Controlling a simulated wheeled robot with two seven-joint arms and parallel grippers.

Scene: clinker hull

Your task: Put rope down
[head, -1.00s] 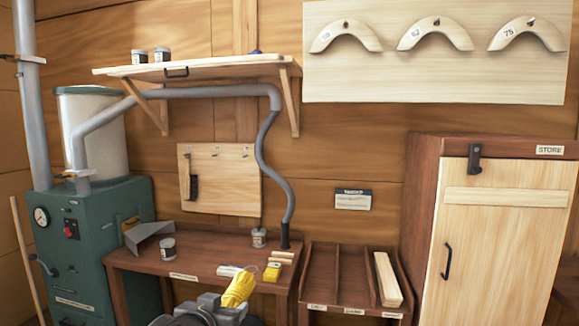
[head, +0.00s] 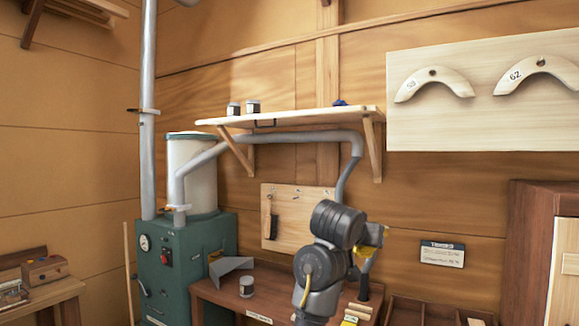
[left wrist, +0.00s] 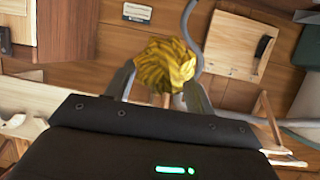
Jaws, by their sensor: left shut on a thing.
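The yellow rope (left wrist: 166,62) is a coiled bundle between the two fingers of my left gripper (left wrist: 160,78) in the left wrist view. The fingers are shut on it. In the head view my left arm rises from the bottom, and the left gripper (head: 368,252) is mostly hidden behind its own dark wrist. Only small yellow bits of the rope show there, in front of the wall above the workbench (head: 222,296). My right gripper is not in view.
A wall shelf (head: 300,117) with small tins and a blue item hangs above the bench. A grey pipe (head: 350,165) runs down behind my arm. A green boiler (head: 182,255) stands left. A tin (head: 246,287) and a grey metal piece (head: 228,270) sit on the bench.

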